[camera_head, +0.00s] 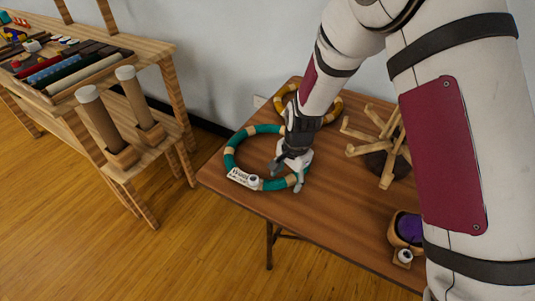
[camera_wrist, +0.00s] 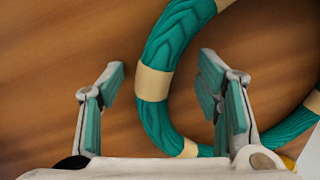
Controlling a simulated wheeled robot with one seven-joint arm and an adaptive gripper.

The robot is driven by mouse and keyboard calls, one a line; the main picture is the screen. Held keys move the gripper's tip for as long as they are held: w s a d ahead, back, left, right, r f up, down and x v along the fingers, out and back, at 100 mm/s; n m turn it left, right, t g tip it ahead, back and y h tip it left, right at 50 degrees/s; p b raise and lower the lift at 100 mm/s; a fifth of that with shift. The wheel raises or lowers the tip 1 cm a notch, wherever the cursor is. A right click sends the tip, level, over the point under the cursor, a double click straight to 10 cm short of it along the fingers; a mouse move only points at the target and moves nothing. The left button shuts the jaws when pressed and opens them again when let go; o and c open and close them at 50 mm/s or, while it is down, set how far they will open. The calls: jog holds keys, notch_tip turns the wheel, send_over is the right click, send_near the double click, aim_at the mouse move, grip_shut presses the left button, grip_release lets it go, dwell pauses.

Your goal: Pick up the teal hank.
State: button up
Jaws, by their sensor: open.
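The teal hank (camera_head: 230,158) is a braided ring with beige bands, lying flat on the brown table (camera_head: 225,185). A white label tag (camera_head: 242,178) is on its near side. My gripper (camera_head: 286,178) is over the ring's near right part, pointing down. In the wrist view, the teal hank (camera_wrist: 156,118) runs between the two open fingers of my gripper (camera_wrist: 163,75), with a beige band between them. I cannot tell the fingertips' exact height.
A yellow hank (camera_head: 333,108) lies behind, partly hidden by my arm. A wooden peg stand (camera_head: 388,178) is to the right. A bowl with purple contents (camera_head: 407,229) is at the front right. A wooden bench (camera_head: 150,52) with craft goods stands left, across a floor gap.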

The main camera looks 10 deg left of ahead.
jog(key=c, duration=1.3)
jog(key=shift+r, duration=0.1)
jog(key=shift+c, duration=0.2)
